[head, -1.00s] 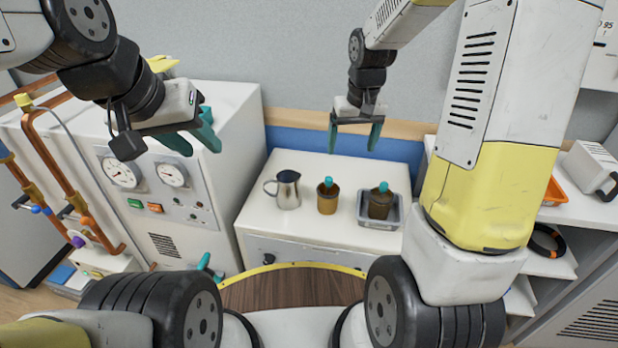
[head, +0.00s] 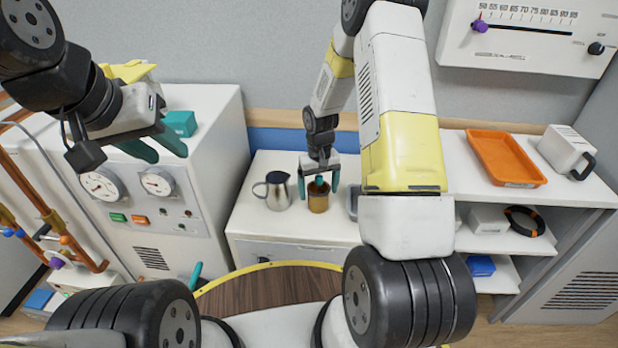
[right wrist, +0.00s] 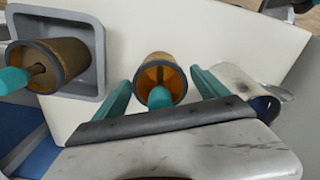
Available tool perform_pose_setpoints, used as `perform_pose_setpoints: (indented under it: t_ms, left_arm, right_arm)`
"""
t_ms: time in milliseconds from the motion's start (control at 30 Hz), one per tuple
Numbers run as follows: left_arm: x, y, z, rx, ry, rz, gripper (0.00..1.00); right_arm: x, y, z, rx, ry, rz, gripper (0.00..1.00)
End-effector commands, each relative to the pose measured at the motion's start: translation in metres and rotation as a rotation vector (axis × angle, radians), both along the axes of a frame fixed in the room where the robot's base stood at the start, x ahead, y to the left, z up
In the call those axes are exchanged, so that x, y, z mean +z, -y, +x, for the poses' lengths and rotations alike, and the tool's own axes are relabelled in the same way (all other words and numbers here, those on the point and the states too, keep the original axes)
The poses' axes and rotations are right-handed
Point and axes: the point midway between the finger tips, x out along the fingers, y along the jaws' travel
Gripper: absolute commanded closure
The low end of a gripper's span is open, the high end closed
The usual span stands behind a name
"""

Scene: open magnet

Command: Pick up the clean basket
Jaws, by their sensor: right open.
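A brown basket with a teal-tipped handle (head: 318,203) stands upright on the white cabinet top. In the right wrist view this basket (right wrist: 160,75) has an orange-brown inside. My right gripper (head: 319,188) is open above it, with one finger on each side of the handle and no visible grip. A second, darker basket (right wrist: 72,58) with a teal handle sits in a grey tray (right wrist: 62,14); in the head view my right arm hides this basket and most of the tray (head: 353,203). My left gripper (head: 160,150) is open and empty, raised before the white machine.
A metal pitcher (head: 278,192) stands just left of the basket, close to one right finger. A white machine with gauges (head: 175,215) is at left. Shelves at right hold an orange tray (head: 506,158).

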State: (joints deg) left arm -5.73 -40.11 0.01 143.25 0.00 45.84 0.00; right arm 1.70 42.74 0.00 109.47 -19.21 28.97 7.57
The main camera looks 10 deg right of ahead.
Motion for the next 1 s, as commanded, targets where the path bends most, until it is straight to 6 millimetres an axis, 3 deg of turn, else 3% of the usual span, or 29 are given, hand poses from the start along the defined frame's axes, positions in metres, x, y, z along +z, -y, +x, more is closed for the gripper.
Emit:
perform_pose_setpoints:
  t_ms: [100,367,700,1000]
  left_arm:
    - [0.0,0.0,0.0,0.0,0.0,0.0,0.64]
    - [0.0,0.0,0.0,0.0,0.0,0.0,0.64]
    - [0.0,0.0,0.0,0.0,0.0,0.0,0.64]
    - [0.0,0.0,0.0,0.0,0.0,0.0,0.64]
  right_arm:
    - [-0.0112,-0.0004,0.0001,0.002,0.0,0.0,0.16]
    - [-0.013,-0.0004,0.0005,0.002,0.002,0.0,0.16]
    - [-0.0128,-0.0004,0.0005,0.001,0.001,0.0,0.82]
    - [-0.0107,-0.0004,0.0008,0.001,0.002,0.0,0.84]
